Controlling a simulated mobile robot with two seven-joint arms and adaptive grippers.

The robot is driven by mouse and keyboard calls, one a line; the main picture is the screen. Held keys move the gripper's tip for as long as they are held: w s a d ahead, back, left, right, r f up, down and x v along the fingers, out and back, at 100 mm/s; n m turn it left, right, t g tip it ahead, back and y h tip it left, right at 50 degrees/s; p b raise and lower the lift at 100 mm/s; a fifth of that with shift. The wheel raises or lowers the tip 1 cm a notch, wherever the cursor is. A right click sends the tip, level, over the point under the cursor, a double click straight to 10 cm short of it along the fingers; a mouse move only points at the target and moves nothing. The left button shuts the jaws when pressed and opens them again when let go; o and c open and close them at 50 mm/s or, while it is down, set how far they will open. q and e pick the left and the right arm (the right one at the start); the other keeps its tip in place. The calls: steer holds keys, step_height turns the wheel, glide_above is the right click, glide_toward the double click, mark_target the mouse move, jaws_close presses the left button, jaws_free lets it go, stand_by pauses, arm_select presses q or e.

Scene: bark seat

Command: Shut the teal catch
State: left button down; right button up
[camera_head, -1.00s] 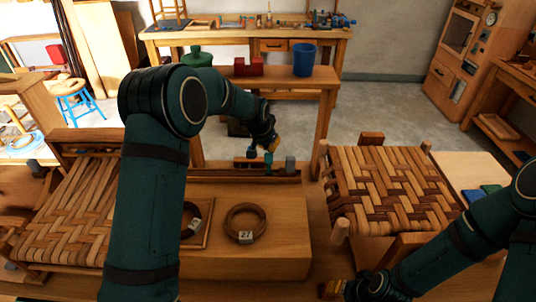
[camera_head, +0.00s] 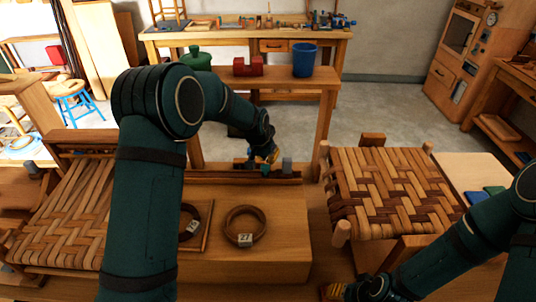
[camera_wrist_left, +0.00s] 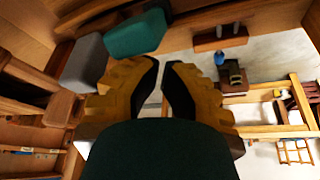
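The teal catch (camera_head: 265,170) is small in the head view, on the wooden rail behind the workbench, beside a grey block (camera_head: 287,164). My left gripper (camera_head: 268,158) is right above it and partly hides it. In the left wrist view the teal catch (camera_wrist_left: 135,35) lies just beyond the fingertips, up and to the left, with the grey block (camera_wrist_left: 84,62) beside it. The left gripper's yellow fingers (camera_wrist_left: 161,66) are nearly together, with nothing seen between them. Contact with the catch cannot be told. My right gripper (camera_head: 332,292) is low in the head view, its fingers partly cut off.
Two dark rings, one (camera_head: 245,226) tagged 27, lie on the workbench (camera_head: 260,262). Woven seats stand left (camera_head: 62,220) and right (camera_head: 390,192). A blue bucket (camera_head: 303,60) and a red object (camera_head: 248,66) stand on the bench behind.

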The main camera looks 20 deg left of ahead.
arm_select(q)
steer(key=shift+r, duration=0.25)
arm_select(e)
steer(key=shift+s, duration=0.1)
arm_select(q)
steer(key=shift+r, duration=0.1)
arm_select(e)
steer(key=shift+r, duration=0.1)
arm_select(q)
steer(key=shift+w+r+p, duration=0.15)
steer(key=shift+r+p, duration=0.25)
steer(key=shift+r, duration=0.05)
arm_select(e)
steer(key=shift+r, duration=0.3)
arm_select(q)
step_height(320, 180, up, 7)
steer(key=w+p, duration=0.1)
steer(key=p, duration=0.3)
steer(key=shift+w+a, duration=0.15)
arm_select(e)
steer(key=shift+r, duration=2.15)
